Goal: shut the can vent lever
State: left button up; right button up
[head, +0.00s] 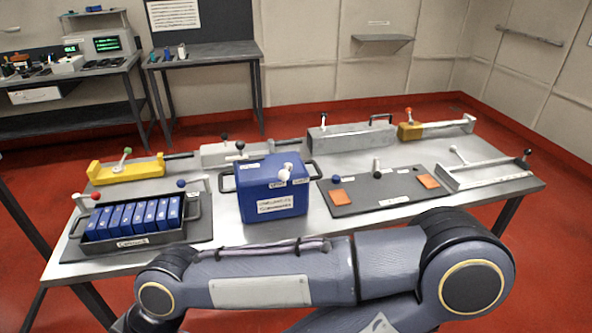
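A blue box-shaped can (262,190) with black side handles stands on the near middle of the metal table. A short lever with a white knob (288,167) sits at the right of its top, beside small white labels too small to read surely. It looks like the vent lever, but I cannot tell whether it is open or shut. Neither gripper is in view. One of my arms crosses the foreground in front of the table, and no gripper touches the can.
A black crate (130,241) of blue cells stands left of the can. A dark board (370,205) with orange pads lies to its right. Yellow and grey lever fixtures, including a yellow one (130,172), line the back. A metal tray fixture (490,174) is at right.

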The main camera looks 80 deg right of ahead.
aim_at(284, 175)
jog(key=z, duration=2.75)
jog(key=i+j+u, duration=0.1)
jog(key=u, duration=0.3)
jog(key=i+u, duration=0.45)
jog(key=k+l, duration=0.05)
jog(key=k, duration=0.05)
